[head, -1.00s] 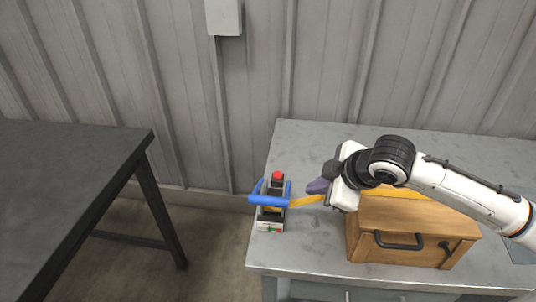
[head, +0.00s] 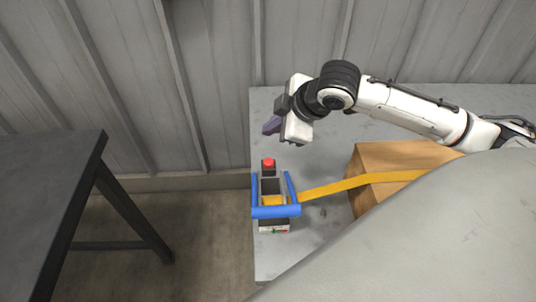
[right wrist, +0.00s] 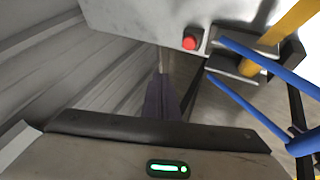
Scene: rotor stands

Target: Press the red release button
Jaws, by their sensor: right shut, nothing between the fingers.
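The red release button (head: 268,163) sits on top at the far end of a small grey device with a blue U-shaped handle (head: 276,211), near the table's left edge. The button also shows in the right wrist view (right wrist: 190,43), uncovered. My right gripper (head: 271,126) has purple fingers, shut and empty, and appears just beyond the button in the head view. In the right wrist view its fingers (right wrist: 161,97) stand apart from the button, to its lower left. My left gripper is not in view.
A yellow strap (head: 350,184) runs from the device over a wooden box (head: 395,157) to the right on the grey table (head: 330,228). A dark table (head: 50,180) stands at the left across a gap. A ribbed wall rises behind. A large grey shape covers the lower right.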

